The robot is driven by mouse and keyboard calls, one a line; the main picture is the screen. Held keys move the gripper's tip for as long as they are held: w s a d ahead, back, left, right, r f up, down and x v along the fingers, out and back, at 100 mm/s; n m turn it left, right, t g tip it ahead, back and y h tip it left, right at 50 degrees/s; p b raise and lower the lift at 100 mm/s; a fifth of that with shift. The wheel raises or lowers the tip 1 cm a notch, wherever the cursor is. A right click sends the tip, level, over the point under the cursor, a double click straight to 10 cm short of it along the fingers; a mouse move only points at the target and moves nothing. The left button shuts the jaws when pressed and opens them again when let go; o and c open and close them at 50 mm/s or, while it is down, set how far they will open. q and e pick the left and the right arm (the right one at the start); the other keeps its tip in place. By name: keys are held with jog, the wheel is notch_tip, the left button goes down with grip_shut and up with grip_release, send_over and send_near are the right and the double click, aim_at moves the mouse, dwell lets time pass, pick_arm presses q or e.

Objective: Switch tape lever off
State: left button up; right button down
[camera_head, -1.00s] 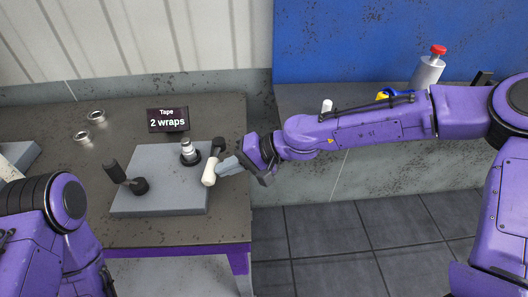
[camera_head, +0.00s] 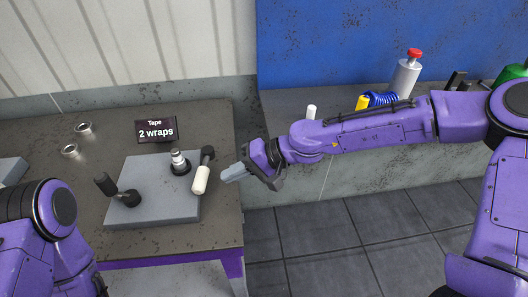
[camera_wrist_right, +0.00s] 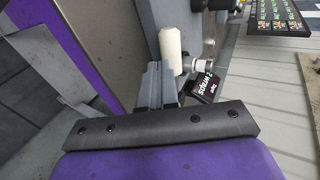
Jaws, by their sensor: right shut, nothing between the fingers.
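The tape station is a grey block (camera_head: 152,208) on the dark table. At its right edge a lever with a white handle (camera_head: 201,180) slopes toward the front; the handle also shows in the right wrist view (camera_wrist_right: 170,50). A lever with a black handle (camera_head: 107,185) stands tilted at the block's left. A metal post (camera_head: 179,160) stands between them. My right gripper (camera_head: 232,174) is shut and empty, just right of the white handle, with a small gap; its fingers show in the wrist view (camera_wrist_right: 154,86). My left gripper is out of view; only its arm shows.
A sign reading "Tape 2 wraps" (camera_head: 156,129) stands behind the block. Two metal rings (camera_head: 70,150) lie at the table's left. Behind my right arm, a grey shelf holds a red-capped bottle (camera_head: 406,77) and a blue coil (camera_head: 381,98).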

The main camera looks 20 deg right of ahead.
jog(key=v, duration=0.9)
jog(key=shift+s+d+r, duration=0.2)
jog(key=shift+s+d, duration=0.05)
jog(key=shift+s, duration=0.2)
jog(key=shift+a, duration=0.1)
